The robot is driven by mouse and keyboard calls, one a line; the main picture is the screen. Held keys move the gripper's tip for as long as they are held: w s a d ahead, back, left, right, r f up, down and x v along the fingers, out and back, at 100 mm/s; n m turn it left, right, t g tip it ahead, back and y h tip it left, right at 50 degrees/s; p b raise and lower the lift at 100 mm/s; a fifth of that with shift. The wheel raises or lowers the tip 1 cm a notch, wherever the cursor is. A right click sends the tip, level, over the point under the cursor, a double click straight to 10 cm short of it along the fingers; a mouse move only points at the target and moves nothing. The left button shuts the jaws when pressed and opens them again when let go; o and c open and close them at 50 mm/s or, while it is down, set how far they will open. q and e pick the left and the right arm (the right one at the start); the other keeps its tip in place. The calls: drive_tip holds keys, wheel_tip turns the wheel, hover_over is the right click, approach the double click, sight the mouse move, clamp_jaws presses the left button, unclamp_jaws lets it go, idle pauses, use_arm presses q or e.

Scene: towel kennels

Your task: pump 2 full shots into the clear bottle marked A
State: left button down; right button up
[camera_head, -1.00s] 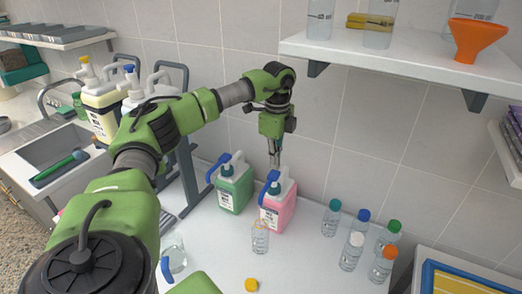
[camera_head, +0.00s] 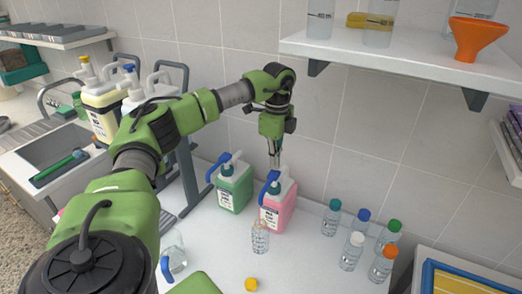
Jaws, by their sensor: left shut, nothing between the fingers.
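A pink jug (camera_head: 278,206) with a white and blue pump head (camera_head: 273,180) stands on the white counter against the tiled wall. My left gripper (camera_head: 274,160) points down at the top of this pump, its fingers closed together with nothing between them. I cannot tell whether it touches the pump head. A small clear open bottle (camera_head: 260,238) stands in front of the pink jug, close to the spout side. Any letter on it is too small to read. A green jug (camera_head: 234,188) with a similar pump stands to the left. My right gripper is not in view.
A yellow cap (camera_head: 251,284) lies in front of the clear bottle. Several capped clear bottles (camera_head: 351,250) stand to the right. A shelf (camera_head: 390,62) with an orange funnel (camera_head: 477,38) overhangs at upper right.

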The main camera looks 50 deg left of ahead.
sight(274, 172)
use_arm(q)
drive_tip(key=shift+f+b, duration=1.1)
drive_tip(key=shift+f, duration=1.4)
drive_tip(key=shift+r, duration=0.1)
drive_tip(key=shift+r+p, duration=2.25)
drive_tip(key=shift+r, duration=0.35)
drive_tip(key=shift+f, duration=0.15)
drive_tip(key=shift+f+b, duration=1.3)
drive_tip(key=shift+f, duration=1.25)
drive_tip(key=shift+s+r, duration=0.1)
drive_tip(key=shift+r, duration=0.05)
drive_tip(key=shift+r+p, duration=2.15)
drive_tip(key=shift+r, duration=0.4)
